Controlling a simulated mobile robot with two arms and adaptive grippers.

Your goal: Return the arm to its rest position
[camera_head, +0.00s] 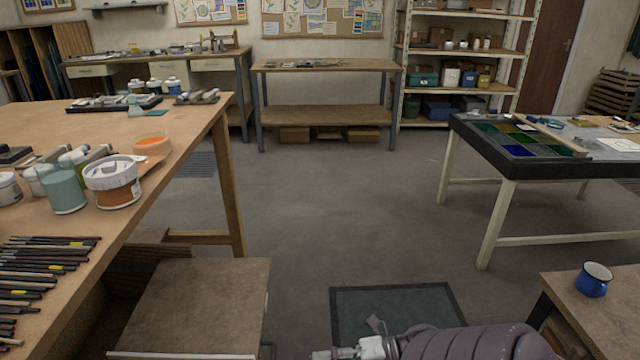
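My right arm, in a grey-purple sleeve, comes in along the bottom edge of the head view, right of the middle. Its gripper (345,352) points left at the bottom edge, above the floor and a dark mat. The gripper is partly cut off by the frame, so whether its fingers are open or shut cannot be made out. No object shows clearly in it. My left arm and gripper are not in view.
A workbench (185,150) with jars, an orange paint tub (112,190) and several thin rods stands at left. A low wooden surface (200,300) is below it. A blue mug (593,280) stands on a small table at right. The middle floor is clear.

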